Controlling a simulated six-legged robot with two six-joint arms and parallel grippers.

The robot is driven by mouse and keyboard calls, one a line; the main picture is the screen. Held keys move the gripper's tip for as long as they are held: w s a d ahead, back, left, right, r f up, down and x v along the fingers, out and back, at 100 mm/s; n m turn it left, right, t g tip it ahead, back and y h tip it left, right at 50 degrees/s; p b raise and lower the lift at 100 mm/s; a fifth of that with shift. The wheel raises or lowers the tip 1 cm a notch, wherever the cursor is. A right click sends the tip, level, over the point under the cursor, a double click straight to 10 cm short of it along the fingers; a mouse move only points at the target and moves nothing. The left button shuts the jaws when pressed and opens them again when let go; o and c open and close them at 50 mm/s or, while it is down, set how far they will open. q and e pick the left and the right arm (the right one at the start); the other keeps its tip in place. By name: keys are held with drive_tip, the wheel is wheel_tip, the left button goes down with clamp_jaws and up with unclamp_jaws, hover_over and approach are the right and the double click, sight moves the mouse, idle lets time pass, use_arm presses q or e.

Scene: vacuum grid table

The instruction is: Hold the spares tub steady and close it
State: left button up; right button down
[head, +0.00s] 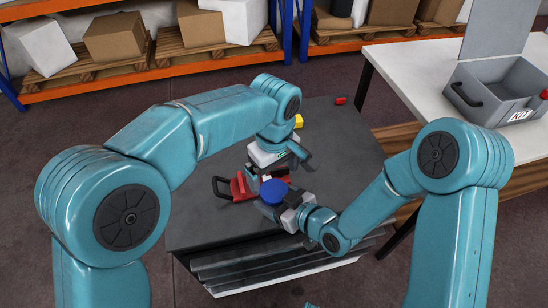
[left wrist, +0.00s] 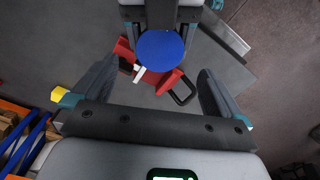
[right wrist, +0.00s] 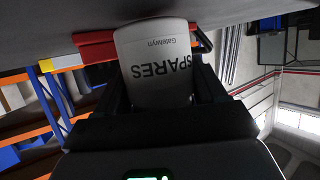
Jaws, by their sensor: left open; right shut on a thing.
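The spares tub (right wrist: 155,60) is a white round tub with dark SPARES lettering, filling the middle of the right wrist view. A round blue lid (head: 273,191) covers its top, and it also shows in the left wrist view (left wrist: 161,52). I cannot tell whether the lid is fully seated. My right gripper (right wrist: 160,88) is shut on the tub's sides, coming from the front right in the head view. My left gripper (left wrist: 158,72) is open and empty, above and behind the lid, with its fingers apart and not touching it.
A red object with a dark handle (head: 240,187) lies beside the tub on the dark table (head: 210,220). A yellow block (head: 298,121) and a small red item (head: 340,100) are farther back. A grey open kit case (head: 490,95) stands on the white table at right.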

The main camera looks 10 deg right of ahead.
use_arm(q)
wheel_tip(320, 180, up, 11)
idle(0.3)
drive_tip(key=shift+s, duration=0.1)
drive_tip(key=s+a+f+g, duration=0.1)
drive_tip(key=s+a+f, duration=0.1)
drive_tip(key=a+f, duration=0.2)
drive_tip(key=s+a+f+g, duration=0.2)
drive_tip(key=a+f, duration=0.2)
drive_tip(key=f, duration=0.4)
drive_tip(key=s+a+f+m+g+y, duration=0.1)
drive_tip(key=s+a+f+g, duration=0.1)
drive_tip(key=a+f, duration=0.3)
drive_tip(key=shift+f, duration=0.9)
drive_tip(key=s+a+f+m+t+h, duration=0.1)
drive_tip(key=s+f+t+h, duration=0.1)
drive_tip(key=s+f, duration=0.4)
drive_tip(key=s+a+f+m+t+h, duration=0.2)
drive_tip(key=s+f, duration=0.4)
drive_tip(key=f, duration=0.8)
drive_tip(key=shift+a+f+t+h, duration=0.2)
drive_tip(key=shift+f+t+h, duration=0.1)
drive_tip(key=shift+t+h, duration=0.3)
